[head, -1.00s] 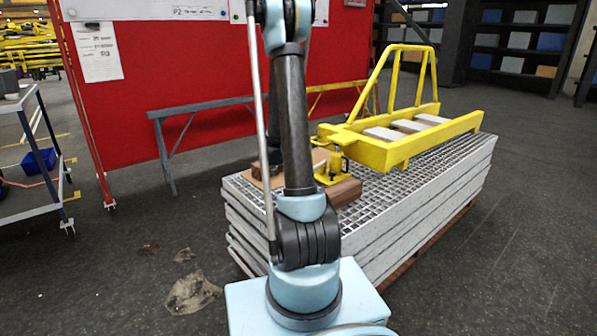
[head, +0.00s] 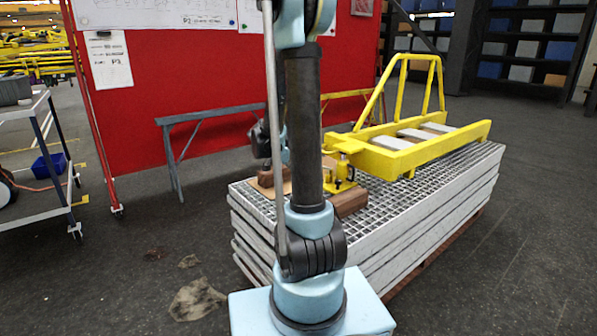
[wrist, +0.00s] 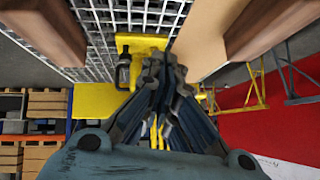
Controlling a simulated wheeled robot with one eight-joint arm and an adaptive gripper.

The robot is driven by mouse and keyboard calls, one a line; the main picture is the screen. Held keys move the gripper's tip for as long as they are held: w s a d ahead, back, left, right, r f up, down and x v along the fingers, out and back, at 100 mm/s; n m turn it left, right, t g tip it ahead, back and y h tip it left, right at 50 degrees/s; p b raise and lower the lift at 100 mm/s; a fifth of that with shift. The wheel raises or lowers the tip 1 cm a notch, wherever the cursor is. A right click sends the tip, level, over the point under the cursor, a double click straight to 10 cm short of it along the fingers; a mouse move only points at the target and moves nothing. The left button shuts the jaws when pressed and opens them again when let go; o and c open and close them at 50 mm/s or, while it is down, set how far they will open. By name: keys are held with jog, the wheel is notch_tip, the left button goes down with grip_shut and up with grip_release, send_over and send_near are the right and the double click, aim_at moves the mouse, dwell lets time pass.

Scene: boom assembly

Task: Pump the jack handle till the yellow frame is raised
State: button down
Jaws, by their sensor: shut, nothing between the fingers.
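The yellow frame (head: 400,155) lies on a stack of grated panels (head: 400,207), with its upright hoop at the far end. The small yellow jack (head: 343,170) stands at its near end, partly hidden behind my arm. I cannot make out the jack handle. In the wrist view the jack's dark part (wrist: 123,68) and yellow metal (wrist: 97,100) show left of my fingers. My gripper (wrist: 163,62) is shut and empty, its fingertips close to the jack; I cannot tell whether they touch anything. In the head view my arm mostly hides the gripper.
Brown wooden blocks (head: 350,201) (wrist: 45,30) lie on the panels near the jack, and another block (wrist: 265,25) shows at the wrist view's upper right. A grey trestle (head: 210,118) and red partition (head: 180,75) stand behind.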

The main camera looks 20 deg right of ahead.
jog(key=shift+v, duration=1.1)
jog(key=shift+s+a+f, duration=0.1)
jog(key=shift+f, duration=0.05)
jog(key=s+a+f+n+g+y, duration=0.1)
jog(key=s+n, duration=0.4)
jog(key=s, duration=0.6)
jog(key=s+a+f+n+y, duration=0.1)
jog(key=s+a+n+y, duration=0.3)
jog(key=s, duration=0.7)
jog(key=s+a+n+g+y, duration=0.1)
jog(key=s+a+n, duration=0.3)
jog(key=s, duration=0.8)
jog(key=shift+a+f+n+g+y, duration=0.3)
jog(key=shift+a+f+n+y, duration=0.1)
jog(key=shift+n+y, duration=0.4)
jog(key=shift+d, duration=0.1)
